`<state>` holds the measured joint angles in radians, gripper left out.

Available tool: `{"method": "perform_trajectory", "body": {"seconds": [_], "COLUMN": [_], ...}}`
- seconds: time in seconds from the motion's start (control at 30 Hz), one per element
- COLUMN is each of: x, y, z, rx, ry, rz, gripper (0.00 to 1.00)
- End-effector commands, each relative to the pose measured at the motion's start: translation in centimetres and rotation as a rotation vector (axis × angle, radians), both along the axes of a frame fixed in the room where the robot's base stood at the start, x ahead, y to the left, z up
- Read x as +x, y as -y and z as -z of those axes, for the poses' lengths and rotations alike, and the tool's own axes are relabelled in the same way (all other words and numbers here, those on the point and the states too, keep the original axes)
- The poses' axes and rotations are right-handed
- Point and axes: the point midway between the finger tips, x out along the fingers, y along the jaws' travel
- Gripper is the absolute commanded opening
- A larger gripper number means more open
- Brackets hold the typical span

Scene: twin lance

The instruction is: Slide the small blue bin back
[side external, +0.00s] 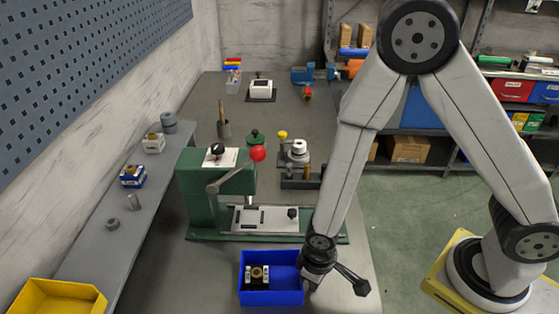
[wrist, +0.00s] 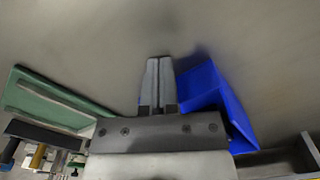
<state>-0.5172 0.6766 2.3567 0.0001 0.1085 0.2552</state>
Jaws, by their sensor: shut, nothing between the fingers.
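The small blue bin (side external: 271,292) stands on the grey bench near the front, just in front of the green press base. A dark part with a brass-coloured centre (side external: 257,274) lies in it. My gripper (side external: 312,284) is low at the bin's right side; its fingertips are hard to make out there. In the wrist view my gripper (wrist: 159,62) shows its two fingers together with nothing between them. The blue bin (wrist: 212,95) is right beside the fingers in that view; I cannot tell whether they touch it.
A green press (side external: 205,195) with a red-knobbed lever stands behind the bin. A yellow bin (side external: 55,297) sits at the lower left, by a grey ledge (side external: 90,245) holding several small parts.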

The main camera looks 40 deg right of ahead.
Motion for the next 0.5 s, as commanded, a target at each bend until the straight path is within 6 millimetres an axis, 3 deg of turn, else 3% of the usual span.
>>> {"method": "perform_trajectory", "body": {"seconds": [0.5], "x": [-0.01], "y": [0.0], "z": [-0.51], "rx": [0.0], "ry": [0.0], "rz": [0.0], "gripper": [0.0]}}
